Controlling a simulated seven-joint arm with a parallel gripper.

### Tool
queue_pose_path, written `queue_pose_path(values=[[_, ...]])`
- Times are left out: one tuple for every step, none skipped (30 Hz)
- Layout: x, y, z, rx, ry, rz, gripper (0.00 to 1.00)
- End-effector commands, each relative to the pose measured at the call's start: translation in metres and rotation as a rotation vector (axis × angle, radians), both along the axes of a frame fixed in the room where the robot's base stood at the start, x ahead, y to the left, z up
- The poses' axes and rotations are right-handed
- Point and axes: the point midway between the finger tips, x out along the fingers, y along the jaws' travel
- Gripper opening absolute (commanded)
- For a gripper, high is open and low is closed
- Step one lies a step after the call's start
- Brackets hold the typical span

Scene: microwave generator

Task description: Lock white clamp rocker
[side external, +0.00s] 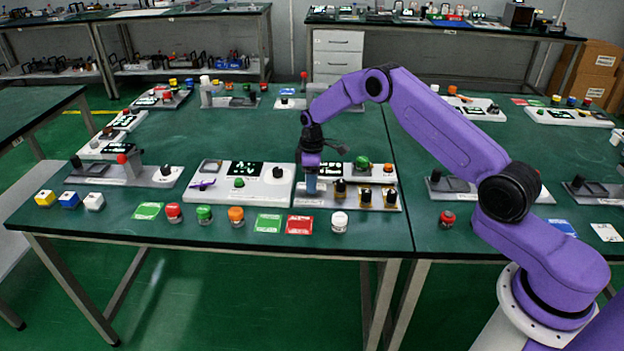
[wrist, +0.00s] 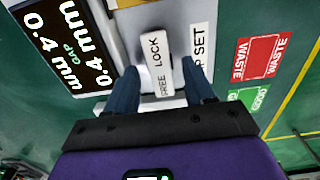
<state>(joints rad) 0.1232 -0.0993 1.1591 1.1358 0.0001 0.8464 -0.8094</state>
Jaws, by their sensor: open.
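My gripper (wrist: 159,66) is open, its two blue fingers pointing down at a pale panel in the wrist view. A white strip marked FREE LOCK (wrist: 157,62) lies between the fingertips. A plain white piece (wrist: 144,78), which may be the clamp rocker, shows beside it close to the left finger. I cannot tell its tilt or whether a finger touches it. In the side external view my gripper (side external: 311,186) is over the left end of a grey panel (side external: 322,202); the arm and fingers hide the rocker there.
A display (wrist: 65,45) reading 0.4 mm GAP and a P SET label (wrist: 199,48) flank the fingers. A white button (side external: 339,220) stands in front, beside a red card (side external: 299,225).

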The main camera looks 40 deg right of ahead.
Motion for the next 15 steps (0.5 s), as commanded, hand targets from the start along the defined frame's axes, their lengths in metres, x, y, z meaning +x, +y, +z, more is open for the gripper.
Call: queue_pose_path(values=[[0.0001, 0.0, -0.0005, 0.0, 0.0, 0.0, 0.53], [0.0002, -0.0001, -0.0006, 0.0, -0.001, 0.0, 0.53], [0.0003, 0.0, -0.0006, 0.0, -0.001, 0.0, 0.53], [0.0002, -0.0001, -0.0005, 0.0, -0.001, 0.0, 0.53], [0.0002, 0.0001, -0.0005, 0.0, 0.0, 0.0, 0.53], [0.0001, 0.0, -0.0004, 0.0, 0.0, 0.0, 0.53], [0.0001, 0.0, -0.0003, 0.0, 0.0, 0.0, 0.53], [0.0001, 0.0, -0.0003, 0.0, 0.0, 0.0, 0.43], [0.0001, 0.0, -0.0003, 0.0, 0.0, 0.0, 0.3], [0.0001, 0.0, -0.0003, 0.0, 0.0, 0.0, 0.21], [0.0001, 0.0001, -0.0003, 0.0, 0.0, 0.0, 0.11], [0.0001, 0.0001, -0.0003, 0.0, 0.0, 0.0, 0.0], [0.0001, 0.0001, -0.0002, 0.0, 0.0, 0.0, 0.0], [0.0001, 0.0001, -0.0002, 0.0, 0.0, 0.0, 0.0], [0.0, 0.0, -0.0002, 0.0, 0.0, 0.0, 0.0]])
